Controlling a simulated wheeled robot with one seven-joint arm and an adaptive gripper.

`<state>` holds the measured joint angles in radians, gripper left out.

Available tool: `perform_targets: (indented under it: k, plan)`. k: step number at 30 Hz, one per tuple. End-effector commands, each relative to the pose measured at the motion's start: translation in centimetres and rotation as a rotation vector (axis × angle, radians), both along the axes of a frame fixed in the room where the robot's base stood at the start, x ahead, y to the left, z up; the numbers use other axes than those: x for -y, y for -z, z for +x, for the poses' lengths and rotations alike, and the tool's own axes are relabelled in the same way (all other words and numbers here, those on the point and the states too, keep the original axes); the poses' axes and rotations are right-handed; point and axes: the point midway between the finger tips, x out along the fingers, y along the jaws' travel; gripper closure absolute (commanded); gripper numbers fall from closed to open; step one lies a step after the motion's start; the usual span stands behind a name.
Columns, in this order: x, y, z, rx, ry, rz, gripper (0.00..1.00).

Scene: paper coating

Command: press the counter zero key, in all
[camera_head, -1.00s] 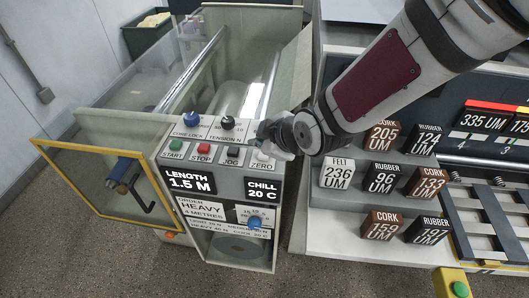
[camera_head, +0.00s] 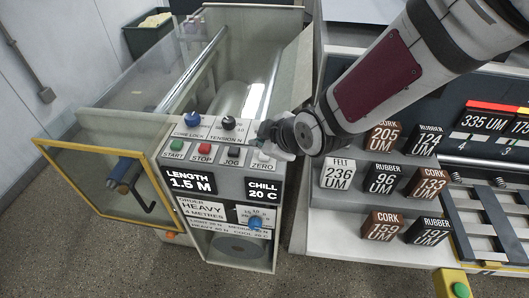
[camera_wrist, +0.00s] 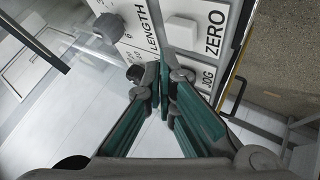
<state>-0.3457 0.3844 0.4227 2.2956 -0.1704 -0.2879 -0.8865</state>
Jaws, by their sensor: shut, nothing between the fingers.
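The zero key is a white square button (camera_head: 264,155) at the right end of the key row, above its ZERO label. In the wrist view the white key (camera_wrist: 181,33) shows beside the ZERO lettering, just beyond my fingertips. My gripper (camera_head: 267,134) is at the right edge of the control panel, behind the key in the head view. In the wrist view my gripper (camera_wrist: 165,68) has its green-padded fingers shut with nothing between them. Whether the tips touch the panel cannot be told. The length display (camera_head: 191,181) reads 1.5 M.
A rack of labelled blocks (camera_head: 383,178) is to the right.

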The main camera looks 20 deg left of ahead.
Motion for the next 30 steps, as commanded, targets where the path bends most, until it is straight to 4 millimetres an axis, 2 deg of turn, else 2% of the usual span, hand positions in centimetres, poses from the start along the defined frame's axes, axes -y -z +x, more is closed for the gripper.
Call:
perform_targets:
  k: [15, 30]
  plan:
    - [0.0, 0.9, 0.02, -0.001, -0.001, 0.0, 1.0]
    - [0.0, 0.95, 0.0, 0.0, 0.0, 0.0, 1.0]
